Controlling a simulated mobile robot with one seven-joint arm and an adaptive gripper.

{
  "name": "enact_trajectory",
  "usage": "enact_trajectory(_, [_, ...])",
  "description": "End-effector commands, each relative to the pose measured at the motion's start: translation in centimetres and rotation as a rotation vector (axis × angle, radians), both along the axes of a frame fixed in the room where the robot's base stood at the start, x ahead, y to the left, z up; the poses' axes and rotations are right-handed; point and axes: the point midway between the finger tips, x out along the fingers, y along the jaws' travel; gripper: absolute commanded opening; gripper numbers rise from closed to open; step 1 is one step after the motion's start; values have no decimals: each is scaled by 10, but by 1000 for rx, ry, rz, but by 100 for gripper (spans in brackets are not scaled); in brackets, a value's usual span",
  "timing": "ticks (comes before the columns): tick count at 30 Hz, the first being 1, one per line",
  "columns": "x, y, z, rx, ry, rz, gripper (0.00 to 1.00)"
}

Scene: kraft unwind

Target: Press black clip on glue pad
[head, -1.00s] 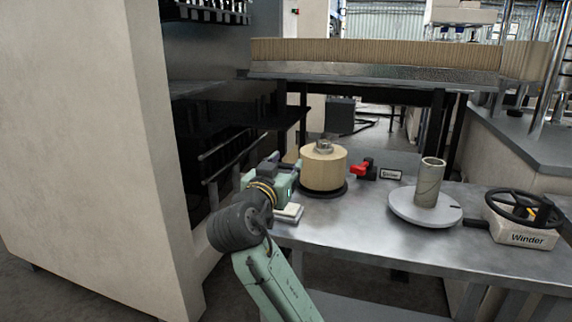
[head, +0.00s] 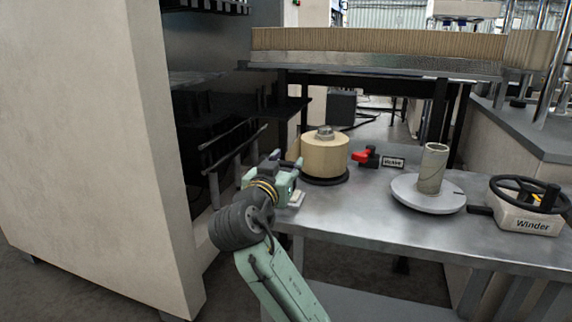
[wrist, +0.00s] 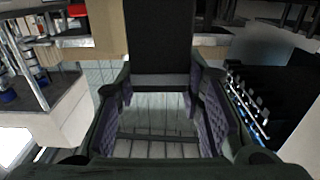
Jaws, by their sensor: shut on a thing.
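My gripper (wrist: 158,80) is shut on a black clip (wrist: 160,40), a dark block between the fingertips in the wrist view. In the head view my gripper (head: 288,164) is at the left end of the steel table, left of the paper roll. The clip cannot be made out clearly there. A small off-white pad (head: 297,200), which looks like the glue pad, lies on the table's left edge below my gripper. My gripper hides most of it, and I cannot tell whether the clip touches it.
A kraft paper roll (head: 325,158) stands on a black disc just right of my gripper. A pale machine cabinet (head: 90,150) stands left.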

Motion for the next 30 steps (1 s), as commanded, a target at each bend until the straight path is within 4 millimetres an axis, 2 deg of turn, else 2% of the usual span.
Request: enact_trajectory(30, [0, 0, -11, 0, -1, 0, 5])
